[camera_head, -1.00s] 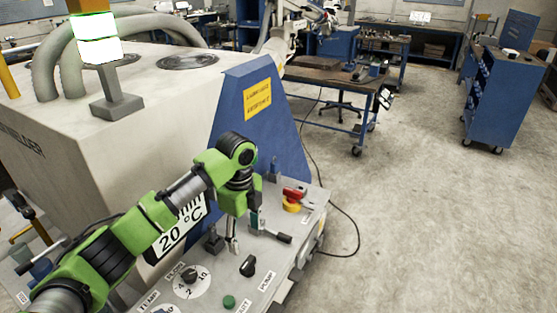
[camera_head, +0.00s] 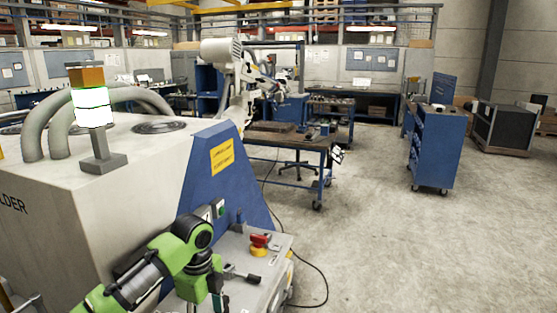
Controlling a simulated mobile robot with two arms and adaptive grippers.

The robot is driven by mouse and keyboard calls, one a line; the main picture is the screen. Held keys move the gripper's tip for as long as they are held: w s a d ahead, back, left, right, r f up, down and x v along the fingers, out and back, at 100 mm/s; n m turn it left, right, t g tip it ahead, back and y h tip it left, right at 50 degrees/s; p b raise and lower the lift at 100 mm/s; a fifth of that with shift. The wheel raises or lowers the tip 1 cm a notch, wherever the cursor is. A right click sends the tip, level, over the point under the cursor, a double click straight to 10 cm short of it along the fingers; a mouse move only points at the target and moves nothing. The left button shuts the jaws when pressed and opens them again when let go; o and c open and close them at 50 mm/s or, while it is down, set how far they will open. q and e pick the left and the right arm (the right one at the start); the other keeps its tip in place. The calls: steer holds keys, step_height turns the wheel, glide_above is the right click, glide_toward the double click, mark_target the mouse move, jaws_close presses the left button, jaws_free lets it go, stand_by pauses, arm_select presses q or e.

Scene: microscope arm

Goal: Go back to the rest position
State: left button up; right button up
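My green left arm (camera_head: 170,258) comes in from the lower left and bends down over the control panel (camera_head: 272,284) of a large machine. My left gripper (camera_head: 219,300) is at the bottom edge of the picture, small and partly cut off. I cannot tell whether it is open or shut, or whether it touches the panel. My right gripper is out of view.
The machine (camera_head: 130,165) fills the left side, with a signal light (camera_head: 93,108) on top. A red emergency button (camera_head: 260,241) and a black lever (camera_head: 243,277) sit near my gripper. A workbench (camera_head: 285,140) and blue cabinet (camera_head: 437,148) stand beyond.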

arm_select(q)
steer(key=s+d+f+n+t+h, duration=0.1)
steer(key=s+d+f+n, duration=0.3)
steer(key=s+f, duration=0.25)
steer(key=s+d+f+n+h, duration=0.2)
steer(key=s+d+f+n, duration=0.1)
steer(key=s+d+f, duration=0.4)
steer(key=s+a+r+n+t+y, duration=0.1)
steer(key=s+a+n+t+y, duration=0.2)
steer(key=s+a+n, duration=1.25)
steer(key=s+d+f+m+g+b, duration=0.1)
steer(key=s+f+b, duration=0.1)
steer(key=f, duration=1.3)
steer(key=s+f+m+g+b, duration=0.1)
steer(key=f+m+b, duration=0.15)
steer(key=f, duration=1.25)
steer(key=s+a+f+b, duration=0.1)
steer(key=s+f+b, duration=0.1)
steer(key=s+f, duration=0.7)
steer(key=s+a+f+g+b, duration=0.1)
steer(key=s+a+f+b, duration=0.1)
steer(key=s+f, duration=0.7)
step_height(320, 180, down, 4)
steer(key=shift+r+n+b, duration=0.2)
steer(key=shift+n+b, duration=0.1)
steer(key=shift+b, duration=0.05)
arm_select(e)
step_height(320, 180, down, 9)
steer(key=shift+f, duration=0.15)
